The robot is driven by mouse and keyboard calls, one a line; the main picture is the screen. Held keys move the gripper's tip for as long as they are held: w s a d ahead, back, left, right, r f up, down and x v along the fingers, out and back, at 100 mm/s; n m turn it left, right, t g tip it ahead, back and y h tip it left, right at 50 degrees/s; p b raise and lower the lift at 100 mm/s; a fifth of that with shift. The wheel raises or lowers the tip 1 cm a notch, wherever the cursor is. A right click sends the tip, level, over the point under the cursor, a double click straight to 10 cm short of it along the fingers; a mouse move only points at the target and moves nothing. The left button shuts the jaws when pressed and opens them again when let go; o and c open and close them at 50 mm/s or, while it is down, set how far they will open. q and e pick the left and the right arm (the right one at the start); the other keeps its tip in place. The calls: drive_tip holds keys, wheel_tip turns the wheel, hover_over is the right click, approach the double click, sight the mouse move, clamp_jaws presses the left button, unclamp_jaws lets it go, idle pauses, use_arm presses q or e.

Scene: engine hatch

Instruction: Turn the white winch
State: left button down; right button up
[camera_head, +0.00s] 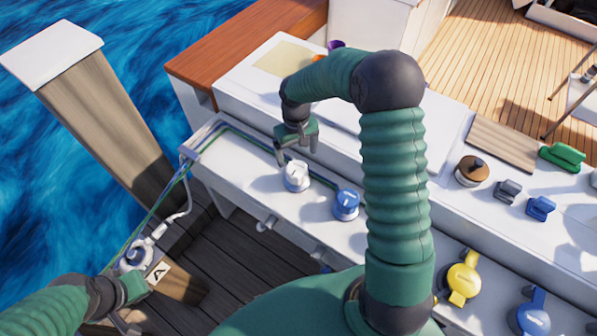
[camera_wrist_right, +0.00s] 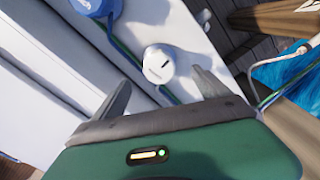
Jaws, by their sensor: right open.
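The white winch (camera_head: 296,176) is a short round drum on the white ledge, beside the blue winch (camera_head: 346,204). My right gripper (camera_head: 296,158) is open just above and behind the white winch, with its fingers pointing down. In the right wrist view the white winch (camera_wrist_right: 158,64) shows a dark slot on its top and lies between and beyond the two open fingers (camera_wrist_right: 165,92). The fingers appear apart from it. My left gripper (camera_head: 135,289) is at the lower left near a white fitting, far from the winch; its fingers are not clear.
A green line (camera_head: 238,133) runs along the ledge to the winches. A wooden post (camera_head: 105,120) with a white cap stands at left above the water. Yellow (camera_head: 463,277) and blue fittings sit at lower right. Purple and orange items stand behind my right arm.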

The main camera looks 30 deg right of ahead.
sight(297, 169)
drive_tip(key=f, duration=0.4)
drive_tip(key=w+f, duration=0.1)
drive_tip(key=f, duration=0.1)
drive_tip(key=shift+a, duration=0.25)
drive_tip(key=f, duration=0.2)
drive_tip(key=d+f, duration=0.1)
drive_tip(key=f, duration=0.1)
drive_tip(key=d+f+b, duration=0.1)
drive_tip(key=f, duration=0.1)
drive_tip(key=shift+s+d+f, duration=0.1)
drive_tip(key=shift+f, duration=0.2)
drive_tip(key=shift+a, duration=0.75)
drive_tip(key=shift+c, duration=1.5)
drive_tip(key=shift+d, duration=0.4)
drive_tip(key=c, duration=0.7)
drive_tip(key=shift+c, duration=1.4)
use_arm(q)
drive_tip(key=shift+w+f, duration=0.55)
drive_tip(key=shift+f, duration=0.3)
use_arm(e)
drive_tip(key=shift+a, duration=0.15)
drive_tip(key=shift+c, duration=0.5)
